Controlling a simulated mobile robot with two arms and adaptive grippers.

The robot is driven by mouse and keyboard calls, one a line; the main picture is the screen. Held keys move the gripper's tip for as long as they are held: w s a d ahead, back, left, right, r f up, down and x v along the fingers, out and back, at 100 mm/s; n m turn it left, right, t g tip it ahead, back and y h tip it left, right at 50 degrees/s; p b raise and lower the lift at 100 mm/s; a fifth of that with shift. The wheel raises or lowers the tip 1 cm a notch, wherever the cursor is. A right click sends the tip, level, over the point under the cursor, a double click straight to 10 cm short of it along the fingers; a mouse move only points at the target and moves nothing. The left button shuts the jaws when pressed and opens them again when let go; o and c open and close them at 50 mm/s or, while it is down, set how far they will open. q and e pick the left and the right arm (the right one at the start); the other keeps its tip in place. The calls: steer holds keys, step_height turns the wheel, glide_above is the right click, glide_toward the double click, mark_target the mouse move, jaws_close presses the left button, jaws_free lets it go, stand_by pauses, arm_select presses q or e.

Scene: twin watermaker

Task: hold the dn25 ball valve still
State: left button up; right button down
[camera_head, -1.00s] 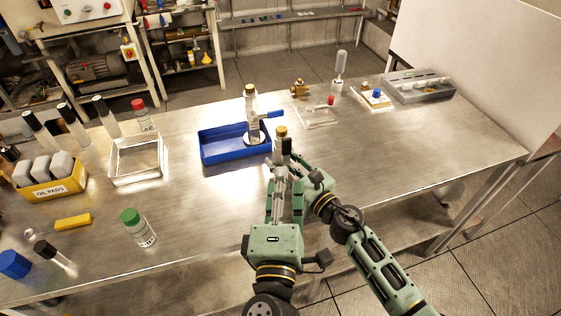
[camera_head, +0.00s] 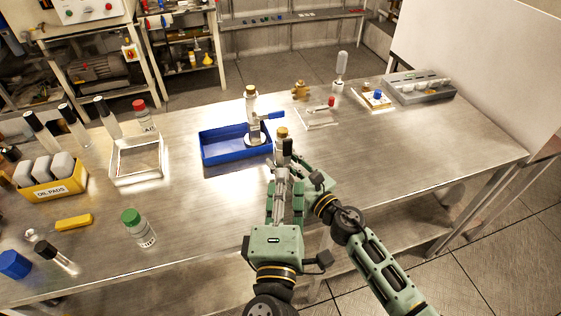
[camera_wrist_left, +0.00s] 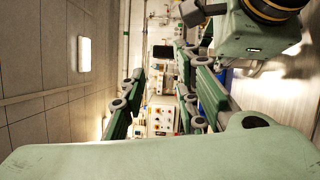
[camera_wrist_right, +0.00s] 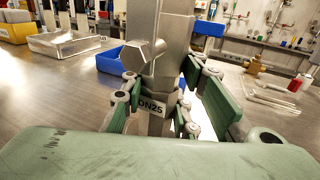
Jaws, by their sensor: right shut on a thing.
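The DN25 ball valve is a grey metal body (camera_wrist_right: 172,55) with a hexagonal part and a "DN25" label, upright in the right wrist view. My right gripper (camera_wrist_right: 158,108) is shut on its lower part, around the label. In the head view the valve (camera_head: 283,147) stands in front of the blue tray, with a brass-coloured top; its lower part is hidden by my grippers. My left gripper (camera_head: 284,192) is just below it there, close beside the right gripper. In the left wrist view the left gripper's fingers (camera_wrist_left: 160,108) are apart with nothing between them.
A blue tray (camera_head: 207,153) behind holds another upright metal fitting (camera_head: 252,103) with a blue handle.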

arm_select(q)
steer(key=shift+w+a+r+m+t, duration=0.1)
steer(key=shift+w+a+m+t, duration=0.3)
steer(key=shift+m, duration=0.5)
steer(key=c, duration=0.4)
steer(key=a+r+m+t, duration=0.1)
steer(key=m, duration=0.3)
steer(key=w+a+r+m+t+h, duration=0.1)
steer(key=a+m, duration=0.1)
steer(key=m, duration=0.2)
steer(key=w+a+r+m+t+h, duration=0.1)
steer(key=m, duration=0.4)
steer(key=shift+a, duration=0.4)
jaws_close()
steer(key=w+a+n+g+h, duration=0.4)
steer(key=a+n+g+h, duration=0.25)
steer(key=n, duration=0.55)
steer(key=w+a+n+g+h, duration=0.45)
steer(key=n+h, duration=0.25)
steer(key=n, duration=0.5)
steer(key=s+m+g, duration=0.1)
steer(key=m+g, duration=0.1)
steer(key=s+f+m+g, duration=0.1)
steer(key=s+m+g, duration=0.1)
steer(key=s+f+m+g, duration=0.1)
steer(key=m+g, duration=0.1)
steer(key=m, duration=0.1)
steer(key=shift+s+f+g+h, duration=0.25)
steer(key=shift+s+g+h, duration=0.1)
steer(key=shift+g, duration=0.05)
